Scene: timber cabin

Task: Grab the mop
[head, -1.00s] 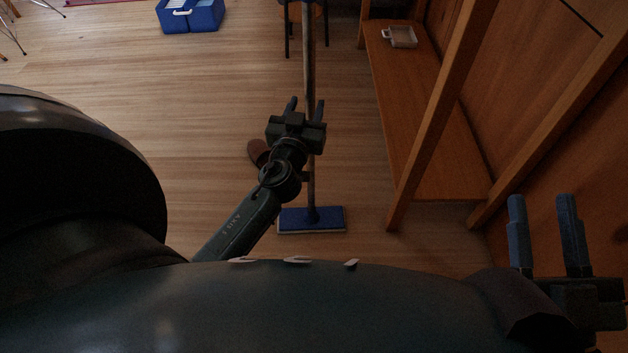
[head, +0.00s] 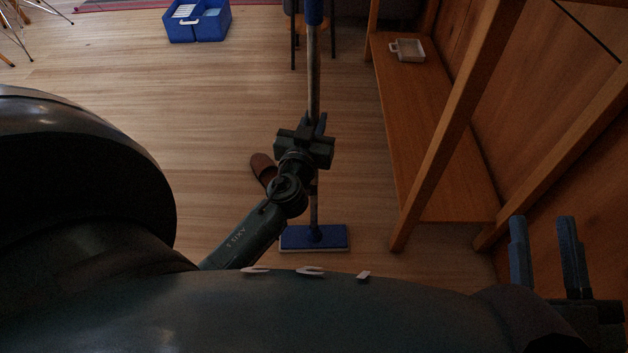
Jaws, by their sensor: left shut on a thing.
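The mop (head: 313,85) stands upright on the floor in the middle of the head view. It has a long thin handle with a blue upper part and a flat blue head (head: 330,238). My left gripper (head: 316,122) is at the handle, well above the mop head, and is shut on it; the fingers are partly hidden by the gripper body. My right gripper (head: 548,250) is at the lower right, with its two blue fingers apart and nothing between them, away from the mop.
A brown slipper-like object (head: 263,168) lies left of the handle. A blue crate (head: 197,22) and a stool (head: 298,25) stand farther back.

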